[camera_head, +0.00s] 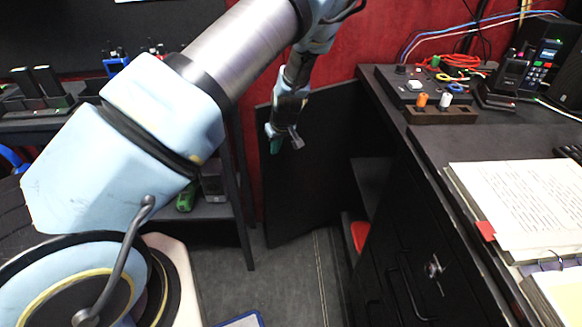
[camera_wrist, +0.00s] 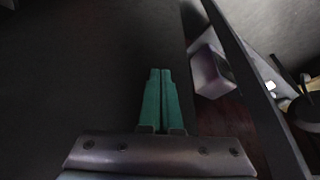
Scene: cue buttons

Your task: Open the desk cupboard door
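The cupboard door (camera_head: 325,190) is a black panel standing swung open at the left end of the desk (camera_head: 440,145). Beside it the cupboard's opening shows a dark shelf (camera_head: 372,180) and a red object (camera_head: 359,236) low inside. My gripper (camera_head: 275,146) is in front of the upper left part of the door panel. In the wrist view its green fingers (camera_wrist: 160,98) are together with nothing seen between them, against a dark surface. I cannot tell whether they touch the door. A small grey piece (camera_head: 297,142) shows beside the gripper; I cannot tell whether it is a handle.
Desk drawers (camera_head: 410,270) with handles are right of the opening. Books (camera_head: 520,205), a control box (camera_head: 415,85) and cables lie on the desk. A dark shelf unit (camera_head: 215,210) stands left of the door.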

